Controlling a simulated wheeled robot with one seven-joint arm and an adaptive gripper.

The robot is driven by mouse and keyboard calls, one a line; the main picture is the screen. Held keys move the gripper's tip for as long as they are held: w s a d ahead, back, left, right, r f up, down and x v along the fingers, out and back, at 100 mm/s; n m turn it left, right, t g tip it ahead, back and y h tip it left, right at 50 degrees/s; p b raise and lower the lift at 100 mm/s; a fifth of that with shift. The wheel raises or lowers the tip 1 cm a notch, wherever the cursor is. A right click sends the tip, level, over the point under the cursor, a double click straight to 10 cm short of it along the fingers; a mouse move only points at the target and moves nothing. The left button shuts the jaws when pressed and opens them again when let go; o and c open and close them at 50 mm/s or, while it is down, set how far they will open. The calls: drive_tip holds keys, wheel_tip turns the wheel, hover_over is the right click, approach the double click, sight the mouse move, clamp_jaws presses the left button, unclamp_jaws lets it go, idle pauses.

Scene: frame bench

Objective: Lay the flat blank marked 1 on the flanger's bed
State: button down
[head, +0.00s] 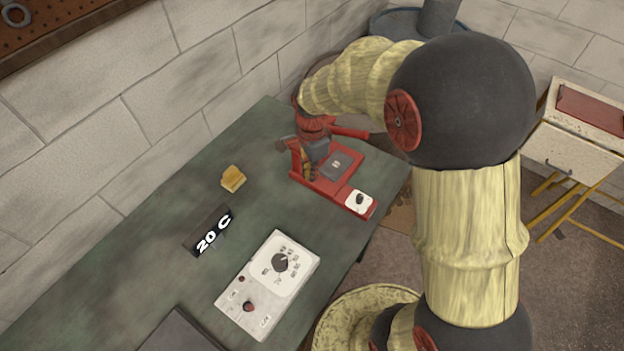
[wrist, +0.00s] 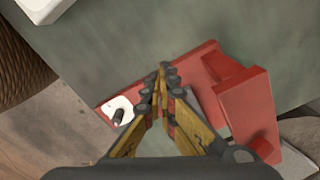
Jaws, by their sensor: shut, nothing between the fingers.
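The red flanger (head: 331,186) stands at the far right end of the green bench; in the wrist view its red frame (wrist: 245,100) lies under and right of my fingers. A dark grey square plate (head: 336,164) with a small pale mark lies flat on the flanger's bed; the mark is too small to read. In the wrist view a grey surface (wrist: 207,106) shows beside my fingers, partly hidden by them. My gripper (wrist: 162,72) is shut and empty, pointing down over the flanger; in the head view it is just left of the plate (head: 308,176).
A yellow block (head: 233,179) lies left of the flanger. A white panel with a dark knob (head: 359,201) is on the flanger's front end.

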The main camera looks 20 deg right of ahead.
drive_tip(key=shift+d+r, duration=0.1)
drive_tip(key=shift+r, duration=1.6)
drive_tip(key=c, duration=2.5)
unclamp_jaws()
drive_tip(key=shift+c, duration=0.2)
